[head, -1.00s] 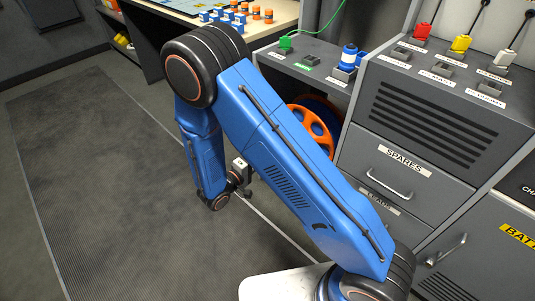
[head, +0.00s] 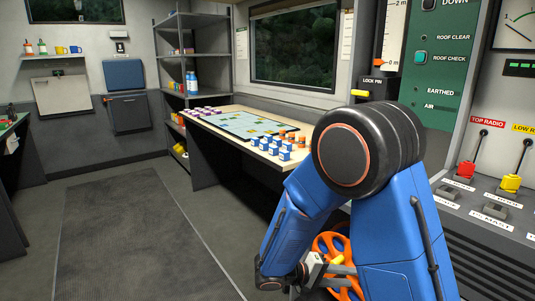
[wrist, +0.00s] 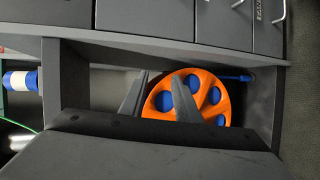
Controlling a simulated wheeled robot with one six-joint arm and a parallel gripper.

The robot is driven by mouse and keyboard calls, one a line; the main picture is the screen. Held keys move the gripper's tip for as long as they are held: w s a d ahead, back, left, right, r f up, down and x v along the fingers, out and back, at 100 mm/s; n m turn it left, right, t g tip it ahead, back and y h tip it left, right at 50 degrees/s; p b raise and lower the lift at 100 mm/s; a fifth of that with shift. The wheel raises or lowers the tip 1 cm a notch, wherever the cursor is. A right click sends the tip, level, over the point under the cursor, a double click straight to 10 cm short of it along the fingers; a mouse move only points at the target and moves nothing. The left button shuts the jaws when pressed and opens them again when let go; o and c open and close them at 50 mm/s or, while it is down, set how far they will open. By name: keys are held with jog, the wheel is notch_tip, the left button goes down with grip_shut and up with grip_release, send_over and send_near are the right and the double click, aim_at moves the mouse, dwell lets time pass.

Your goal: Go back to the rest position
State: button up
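My blue arm is folded on the right of the head view, its elbow high and its forearm hanging down. My gripper (head: 345,274) is low, in front of the orange reel (head: 327,243), and partly hidden by the arm. In the wrist view my gripper (wrist: 161,82) has two dark fingers standing apart with nothing held between them. The orange reel (wrist: 211,82) with blue showing through its holes lies beyond the fingers, inside an open grey bay. I cannot tell the exact distance between fingers and reel.
A desk with a board map (head: 245,124) and several small coloured blocks stands behind the arm. The floor mat (head: 135,235) at left is clear. Shelves (head: 190,60) stand at the back.

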jog(key=s+d+r+m+g+y, duration=0.1)
jog(key=s+d+r+g+y, duration=0.1)
jog(key=s+d+r+y, duration=0.3)
jog(key=s+d+r+m+g+y, duration=0.1)
jog(key=s+d+r+g+y, duration=0.15)
jog(key=s, duration=0.55)
jog(key=s+a+r+t+y, duration=0.2)
jog(key=s+r+t+y, duration=0.4)
jog(key=s+r, duration=0.2)
jog(key=shift+s+a+r+y, duration=0.25)
jog(key=shift+s+r+y, duration=0.15)
jog(key=shift+s, duration=0.55)
jog(key=shift+t, duration=0.25)
